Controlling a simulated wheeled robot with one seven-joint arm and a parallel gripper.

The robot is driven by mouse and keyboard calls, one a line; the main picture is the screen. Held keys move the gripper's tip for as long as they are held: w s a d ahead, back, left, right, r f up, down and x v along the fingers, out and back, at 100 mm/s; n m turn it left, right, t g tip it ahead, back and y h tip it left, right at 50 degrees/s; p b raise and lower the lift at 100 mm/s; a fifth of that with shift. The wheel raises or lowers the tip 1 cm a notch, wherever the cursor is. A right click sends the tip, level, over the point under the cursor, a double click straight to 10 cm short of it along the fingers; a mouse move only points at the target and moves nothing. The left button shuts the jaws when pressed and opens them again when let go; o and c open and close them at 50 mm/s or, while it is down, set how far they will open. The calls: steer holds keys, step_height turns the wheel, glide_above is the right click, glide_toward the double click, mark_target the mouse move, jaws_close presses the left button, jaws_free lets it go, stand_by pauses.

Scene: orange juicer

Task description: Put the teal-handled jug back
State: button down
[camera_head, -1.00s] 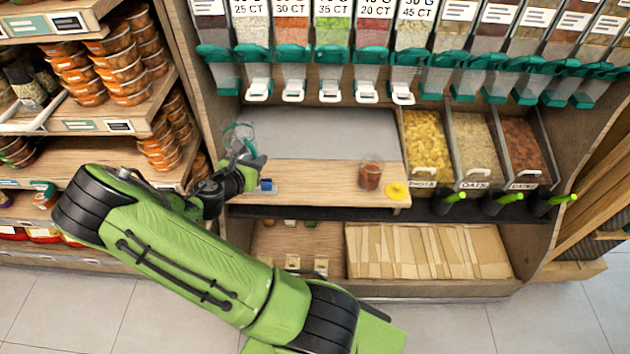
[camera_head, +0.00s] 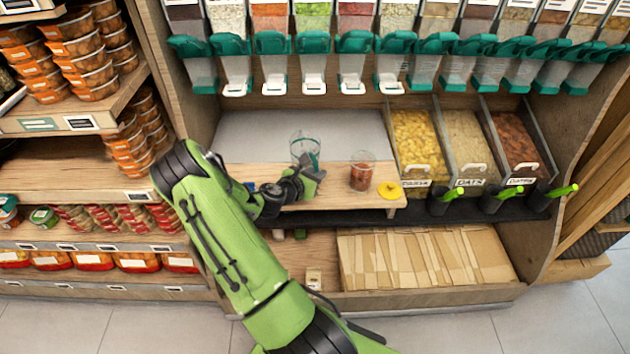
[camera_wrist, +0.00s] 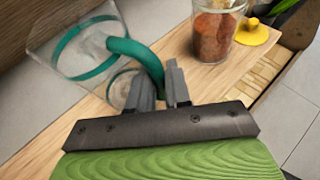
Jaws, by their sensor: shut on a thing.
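The clear jug with a teal rim band and teal handle (camera_head: 305,148) is at the middle of the wooden shelf board in the head view. In the wrist view the jug (camera_wrist: 82,52) is tilted in the picture, with its teal handle running between my fingers. My gripper (camera_wrist: 162,84) is shut on the handle; it shows in the head view (camera_head: 308,172) just in front of the jug. Whether the jug's base touches the board or hangs above it, I cannot tell.
A glass jar with reddish-brown contents (camera_head: 362,172) stands close to the right of the jug. A yellow lid (camera_head: 390,190) lies beyond it. The grey surface (camera_head: 260,130) behind the board is clear. Dispensers with teal spouts (camera_head: 313,62) hang above. Food bins (camera_head: 420,140) stand to the right.

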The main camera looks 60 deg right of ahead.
steer(key=shift+f, duration=0.65)
steer(key=shift+r, duration=0.15)
steer(key=c, duration=1.1)
jaws_free()
steer(key=shift+o, duration=0.2)
